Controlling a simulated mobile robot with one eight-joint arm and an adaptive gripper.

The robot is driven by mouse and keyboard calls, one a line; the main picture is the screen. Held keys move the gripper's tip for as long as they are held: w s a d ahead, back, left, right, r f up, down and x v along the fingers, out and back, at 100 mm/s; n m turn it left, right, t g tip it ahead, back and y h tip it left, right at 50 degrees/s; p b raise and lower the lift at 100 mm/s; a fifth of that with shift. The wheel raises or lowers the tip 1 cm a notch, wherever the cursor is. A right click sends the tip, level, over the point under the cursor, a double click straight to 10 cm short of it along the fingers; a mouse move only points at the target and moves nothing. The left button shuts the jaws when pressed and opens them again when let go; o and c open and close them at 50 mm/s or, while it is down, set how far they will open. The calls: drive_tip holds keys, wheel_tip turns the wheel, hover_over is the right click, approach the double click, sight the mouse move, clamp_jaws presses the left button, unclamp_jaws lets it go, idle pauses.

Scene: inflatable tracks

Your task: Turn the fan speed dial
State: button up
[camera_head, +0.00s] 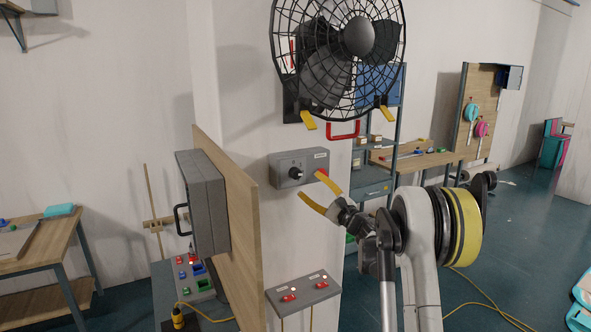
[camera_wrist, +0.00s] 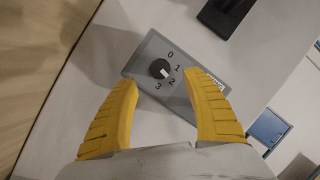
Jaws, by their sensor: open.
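The fan speed dial is a black round knob (camera_head: 296,172) on a grey wall box (camera_head: 318,158) below the fan. In the wrist view the dial (camera_wrist: 159,69) has a white pointer mark and the numbers 0, 1, 2 and 3 around it on the grey box (camera_wrist: 143,57). My gripper (camera_head: 311,184) is open, with its yellow fingers close to the front of the box. In the wrist view my gripper (camera_wrist: 160,82) has one finger on each side of the dial's line, apart from the knob. Nothing is between the fingertips.
A black caged fan (camera_head: 340,55) hangs on the wall above. A wooden panel (camera_head: 232,225) with a grey cabinet (camera_head: 203,203) stands to the left. A lower grey switch box (camera_head: 303,292) with red switches is below. Shelves and a workbench (camera_head: 412,158) stand behind.

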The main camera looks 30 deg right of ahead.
sight(297, 175)
drive_tip(key=p+x, duration=0.1)
drive_tip(key=x, duration=0.7)
drive_tip(key=shift+f, duration=0.15)
drive_tip(key=c, duration=1.2)
